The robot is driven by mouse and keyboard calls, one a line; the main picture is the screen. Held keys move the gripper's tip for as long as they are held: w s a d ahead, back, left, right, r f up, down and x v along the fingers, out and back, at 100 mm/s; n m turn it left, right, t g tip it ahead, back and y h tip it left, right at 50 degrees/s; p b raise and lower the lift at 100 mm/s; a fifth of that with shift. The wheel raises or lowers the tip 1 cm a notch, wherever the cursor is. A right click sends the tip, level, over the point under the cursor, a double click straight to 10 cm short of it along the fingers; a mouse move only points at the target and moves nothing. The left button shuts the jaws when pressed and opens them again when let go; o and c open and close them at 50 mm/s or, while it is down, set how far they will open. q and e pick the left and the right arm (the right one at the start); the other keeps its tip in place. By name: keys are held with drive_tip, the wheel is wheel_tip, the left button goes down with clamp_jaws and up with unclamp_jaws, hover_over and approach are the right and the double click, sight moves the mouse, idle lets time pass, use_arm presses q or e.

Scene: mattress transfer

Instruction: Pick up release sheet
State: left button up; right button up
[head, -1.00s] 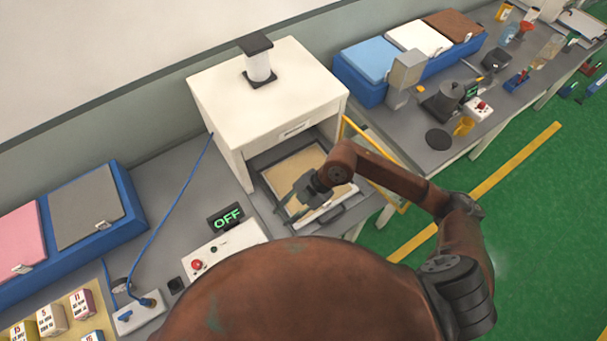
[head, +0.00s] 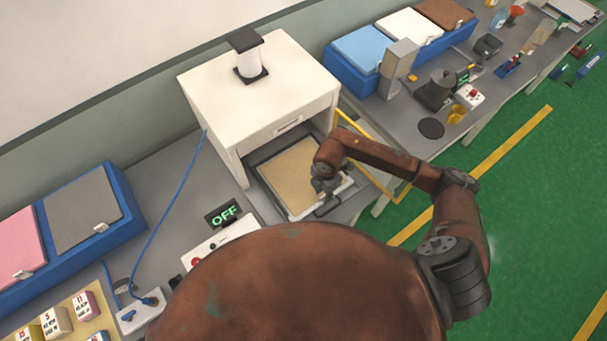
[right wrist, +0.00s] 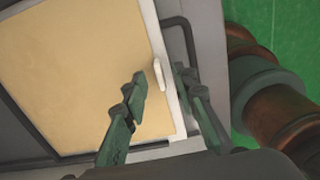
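A flat tan sheet (head: 291,172), which looks like the release sheet, lies in a pulled-out tray (head: 262,189) beneath the white press (head: 262,95). In the right wrist view the tan sheet (right wrist: 75,70) has a pale edge strip with a small white tab (right wrist: 159,75). My right gripper (head: 324,196) is over the tray's front right part. In the right wrist view its green fingers (right wrist: 160,90) are apart, one on each side of the strip and tab; I cannot tell whether they touch. My left gripper is not in view.
A dark handle (head: 328,207) is at the tray's front edge. A yellow bar (head: 373,173) runs beside the press on the right. A control box with an OFF display (head: 222,214) stands left of the tray. Blue bins (head: 353,81) stand at the back right.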

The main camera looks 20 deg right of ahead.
drive_tip(key=shift+f, duration=0.25)
drive_tip(key=shift+c, duration=0.7)
clamp_jaws()
